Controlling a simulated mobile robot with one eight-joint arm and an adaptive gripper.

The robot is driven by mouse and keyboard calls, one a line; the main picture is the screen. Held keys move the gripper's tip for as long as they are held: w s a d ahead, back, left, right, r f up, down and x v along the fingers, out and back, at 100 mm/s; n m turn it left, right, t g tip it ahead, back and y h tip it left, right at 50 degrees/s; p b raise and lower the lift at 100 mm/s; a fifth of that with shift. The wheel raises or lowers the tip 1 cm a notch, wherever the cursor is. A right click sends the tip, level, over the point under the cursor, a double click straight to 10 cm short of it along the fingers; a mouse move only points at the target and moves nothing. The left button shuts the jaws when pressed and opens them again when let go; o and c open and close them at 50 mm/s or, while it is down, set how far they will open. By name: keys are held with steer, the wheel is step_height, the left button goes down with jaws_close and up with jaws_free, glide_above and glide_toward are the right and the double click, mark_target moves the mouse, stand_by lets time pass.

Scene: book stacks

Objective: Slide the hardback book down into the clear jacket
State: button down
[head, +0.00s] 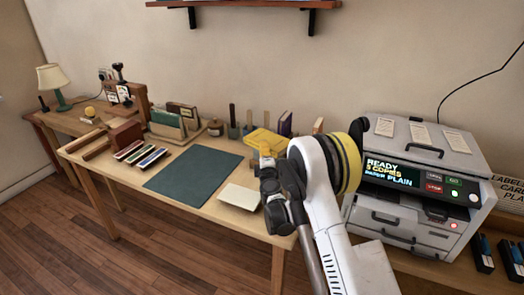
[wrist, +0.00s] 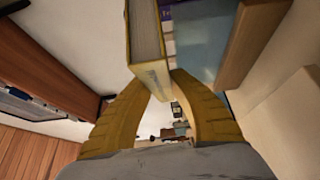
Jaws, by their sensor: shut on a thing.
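The hardback book (wrist: 147,40) has a yellow cover and a grey-white page block, and it stands edge-on between my finger pads in the wrist view. In the head view a yellow book (head: 264,138) shows at the back right of the worktable, just beyond my gripper (head: 265,151). My gripper's yellow fingers (wrist: 157,88) are shut on the book's near end in the wrist view. I cannot clearly make out the clear jacket. A bluish panel (wrist: 200,40) lies right of the book in the wrist view, but I cannot tell what it is.
A dark green mat (head: 194,171) covers the middle of the worktable (head: 220,213), with a cream sheet (head: 240,196) at its right. A book rack (head: 168,125) and small upright items line the back. A grey copier (head: 420,185) stands right of my arm.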

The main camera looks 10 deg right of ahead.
steer(key=shift+f, duration=0.65)
steer(key=c, duration=1.3)
jaws_free()
steer(key=shift+o, duration=0.2)
